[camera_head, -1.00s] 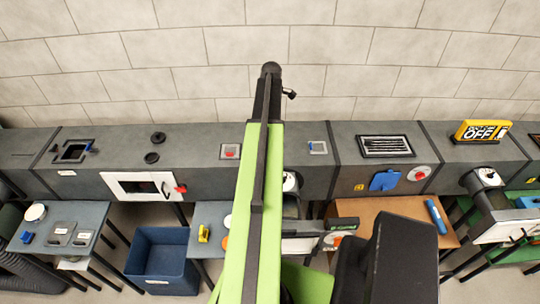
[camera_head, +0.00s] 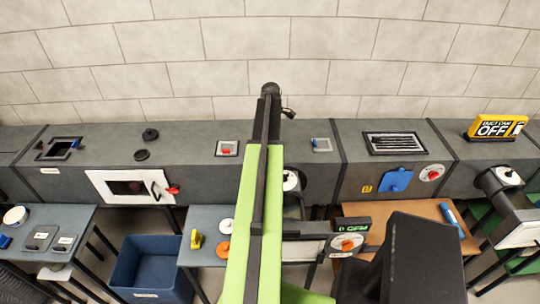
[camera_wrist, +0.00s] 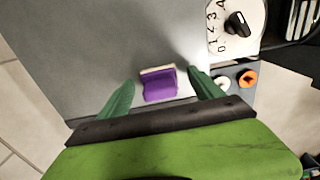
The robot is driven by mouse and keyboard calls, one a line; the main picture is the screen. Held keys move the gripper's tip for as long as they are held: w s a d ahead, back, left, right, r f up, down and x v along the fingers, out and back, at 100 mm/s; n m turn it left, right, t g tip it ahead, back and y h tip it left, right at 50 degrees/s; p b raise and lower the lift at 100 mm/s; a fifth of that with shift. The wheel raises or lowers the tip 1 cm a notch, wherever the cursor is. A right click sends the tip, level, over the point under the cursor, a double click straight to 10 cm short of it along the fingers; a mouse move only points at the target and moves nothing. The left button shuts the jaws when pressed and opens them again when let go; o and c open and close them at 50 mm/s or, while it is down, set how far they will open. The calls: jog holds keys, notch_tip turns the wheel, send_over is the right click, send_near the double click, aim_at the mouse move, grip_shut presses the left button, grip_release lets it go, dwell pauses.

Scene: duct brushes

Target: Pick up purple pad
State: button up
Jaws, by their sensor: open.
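The purple pad (camera_wrist: 160,87) shows in the wrist view. It is a small purple block with a pale strip along its far edge, on a grey surface. My gripper (camera_wrist: 160,92) has two green fingers spread apart, one on each side of the pad in the picture. The fingers are open and empty; I cannot tell how high they are above the pad. In the head view my own green arm covers the middle, and I cannot make out the pad or the fingertips there.
A white dial plate (camera_wrist: 237,22) with a black knob and an orange disc (camera_wrist: 247,79) lie right of the fingers. A long grey duct (camera_head: 100,160) runs along the wall. A blue bin (camera_head: 150,270) and a yellow clamp-like item (camera_head: 196,239) are at lower left.

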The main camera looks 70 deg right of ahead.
jog(key=shift+f, duration=0.15)
jog(key=shift+c, duration=0.2)
jog(key=c, duration=1.4)
jog(key=r+p, duration=0.1)
jog(key=p, duration=0.1)
jog(key=r+p, duration=0.1)
jog(key=r, duration=0.1)
jog(key=r+p, duration=0.2)
jog(key=shift+s+a+r+p, duration=0.1)
jog(key=shift+s+a+p, duration=0.05)
jog(key=shift+s+p, duration=0.15)
jog(key=s+a+r+p, duration=0.1)
jog(key=s+r+p, duration=0.1)
jog(key=s, duration=0.1)
jog(key=s+a+r+p, duration=0.2)
jog(key=s, duration=0.1)
jog(key=s+a+r+p, duration=0.1)
jog(key=s, duration=0.3)
jog(key=shift+s+a+r+p, duration=0.1)
jog(key=shift+a+r+p, duration=0.05)
jog(key=shift+r+p, duration=0.25)
jog(key=o, duration=0.9)
jog(key=shift+c, duration=0.2)
jog(key=c, duration=0.7)
jog(key=shift+s, duration=0.1)
